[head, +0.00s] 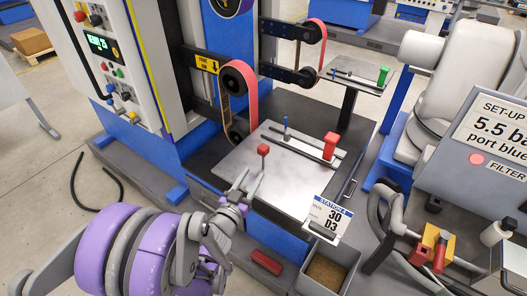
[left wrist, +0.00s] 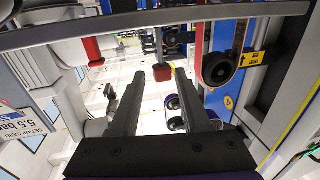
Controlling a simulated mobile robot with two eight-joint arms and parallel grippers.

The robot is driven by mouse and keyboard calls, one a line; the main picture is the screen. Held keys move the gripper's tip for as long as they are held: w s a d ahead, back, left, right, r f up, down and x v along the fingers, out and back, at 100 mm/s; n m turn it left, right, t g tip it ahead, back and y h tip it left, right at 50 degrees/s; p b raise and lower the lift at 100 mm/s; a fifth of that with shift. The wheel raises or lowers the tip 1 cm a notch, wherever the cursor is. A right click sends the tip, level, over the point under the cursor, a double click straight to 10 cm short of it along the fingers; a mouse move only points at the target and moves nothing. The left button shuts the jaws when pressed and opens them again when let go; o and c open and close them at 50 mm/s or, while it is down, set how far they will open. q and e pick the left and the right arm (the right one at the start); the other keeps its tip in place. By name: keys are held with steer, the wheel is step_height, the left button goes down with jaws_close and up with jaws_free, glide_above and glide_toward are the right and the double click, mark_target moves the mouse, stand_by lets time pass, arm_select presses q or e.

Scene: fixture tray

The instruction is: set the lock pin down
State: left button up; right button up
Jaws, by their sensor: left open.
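A pin with a red head (head: 263,150) and a thin grey stem stands upright near the left edge of the grey fixture plate (head: 293,188); I take it as the lock pin. My left gripper (head: 248,184) is open, just in front of the pin at the plate's near left edge. In the left wrist view the red head (left wrist: 162,75) shows between and beyond the open fingertips (left wrist: 163,82), with no finger seen touching it. The pin's foot is hard to make out. My right gripper is not in view.
A red clamp handle (head: 330,146) on a rail and a blue pin (head: 285,130) stand farther back on the plate. A belt sander with pink belt (head: 252,97) rises behind. A station card (head: 328,218) and a grey bin (head: 327,272) are at the front.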

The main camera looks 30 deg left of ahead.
arm_select(q)
glide_above(263, 169)
steer(key=shift+w+r, duration=0.15)
steer(key=shift+w, duration=0.1)
stand_by(0.3)
jaws_close()
